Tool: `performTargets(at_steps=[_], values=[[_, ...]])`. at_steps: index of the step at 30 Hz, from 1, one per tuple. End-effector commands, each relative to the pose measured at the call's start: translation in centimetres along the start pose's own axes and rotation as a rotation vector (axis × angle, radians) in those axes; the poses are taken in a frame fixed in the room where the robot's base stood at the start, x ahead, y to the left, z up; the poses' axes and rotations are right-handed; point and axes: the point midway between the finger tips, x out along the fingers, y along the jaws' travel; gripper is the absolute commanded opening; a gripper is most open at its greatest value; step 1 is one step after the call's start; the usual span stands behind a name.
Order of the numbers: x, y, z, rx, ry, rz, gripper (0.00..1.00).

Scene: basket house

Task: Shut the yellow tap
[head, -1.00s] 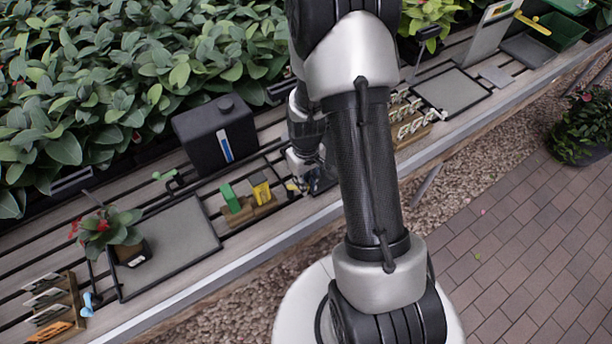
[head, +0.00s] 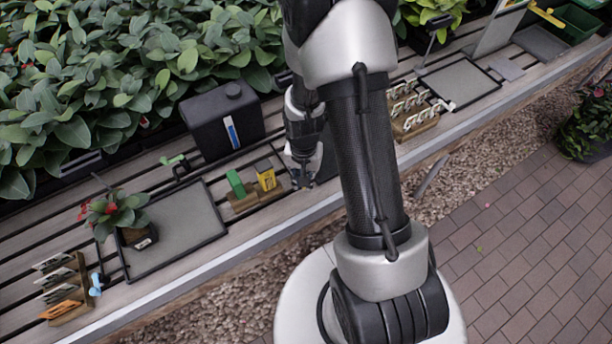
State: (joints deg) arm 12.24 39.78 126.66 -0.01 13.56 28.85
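I cannot make out the yellow tap for certain now. A small yellow spot showed by my gripper a second ago, and my gripper and arm cover that place now. My gripper (head: 303,181) points down over the slatted bench, just right of the small wooden holder. Its fingertips are small and dark, so whether they are apart or closed on something is unclear. A green tap (head: 174,160) stands left of the black tank (head: 205,125).
The wooden holder (head: 245,203) bears a green block (head: 236,183) and a yellow block (head: 265,174). A potted red-flowered plant (head: 117,217) stands on the grey tray (head: 180,225) at left. A rack of white hooks (head: 415,118) is right of my arm. Dense foliage lines the back.

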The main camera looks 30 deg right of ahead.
Motion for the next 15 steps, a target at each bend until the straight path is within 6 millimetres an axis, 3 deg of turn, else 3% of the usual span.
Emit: performTargets(at_steps=[15], values=[[0.0,-0.19,0.21,0.051,-0.001,0.0,0.0]])
